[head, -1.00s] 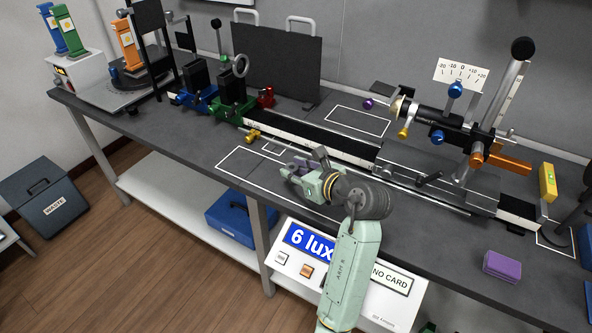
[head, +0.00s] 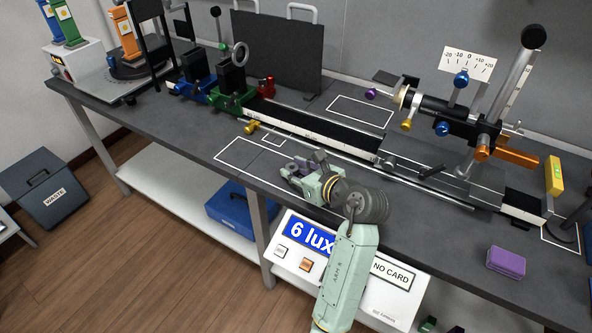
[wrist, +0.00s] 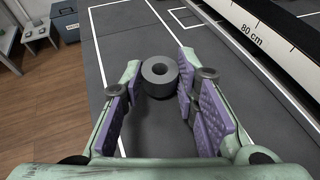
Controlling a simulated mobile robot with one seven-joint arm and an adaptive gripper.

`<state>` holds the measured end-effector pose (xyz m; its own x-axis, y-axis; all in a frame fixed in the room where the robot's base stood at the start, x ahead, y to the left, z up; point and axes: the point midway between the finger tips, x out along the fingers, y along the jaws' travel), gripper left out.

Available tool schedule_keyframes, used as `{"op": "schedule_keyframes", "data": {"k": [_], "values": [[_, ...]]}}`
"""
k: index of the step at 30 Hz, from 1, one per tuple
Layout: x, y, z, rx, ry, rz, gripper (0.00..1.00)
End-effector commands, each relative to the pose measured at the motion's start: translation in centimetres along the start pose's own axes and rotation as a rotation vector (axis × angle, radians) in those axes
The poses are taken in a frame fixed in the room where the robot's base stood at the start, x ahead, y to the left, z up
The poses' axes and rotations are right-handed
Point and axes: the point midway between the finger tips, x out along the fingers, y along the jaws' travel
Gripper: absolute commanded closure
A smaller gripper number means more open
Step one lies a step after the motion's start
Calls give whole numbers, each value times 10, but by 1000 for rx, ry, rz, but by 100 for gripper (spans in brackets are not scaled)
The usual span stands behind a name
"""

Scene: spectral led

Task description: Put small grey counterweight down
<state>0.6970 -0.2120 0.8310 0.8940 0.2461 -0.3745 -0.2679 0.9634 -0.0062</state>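The small grey counterweight (wrist: 160,74) is a short dark-grey cylinder with a round hole in its top face. In the wrist view it stands upright between the tips of my gripper (wrist: 157,88). The two purple-padded fingers are spread. A gap shows at the counterweight's left side; the right pad is very close, and I cannot tell if it touches. It appears to rest on the dark bench top (wrist: 115,60). In the head view my gripper (head: 303,166) is low over the bench's front part, by a white-outlined rectangle (head: 232,150). I cannot make out the counterweight there.
A long rail with a centimetre scale (wrist: 255,32) runs behind my gripper. A thin rod with a yellow end (head: 251,127) lies in front of it. A small outlined square (head: 273,141) is nearby. A purple block (head: 506,262) sits at right. The bench front left is clear.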

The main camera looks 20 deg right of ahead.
Motion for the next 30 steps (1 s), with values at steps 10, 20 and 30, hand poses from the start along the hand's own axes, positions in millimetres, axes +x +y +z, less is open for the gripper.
{"op": "schedule_keyframes", "data": {"k": [10,20,30], "values": [[2,-1,-10,14,19,2,52],[-2,-2,-3,17,20,-1,52],[-64,-2,6,10,10,-4,52]]}}
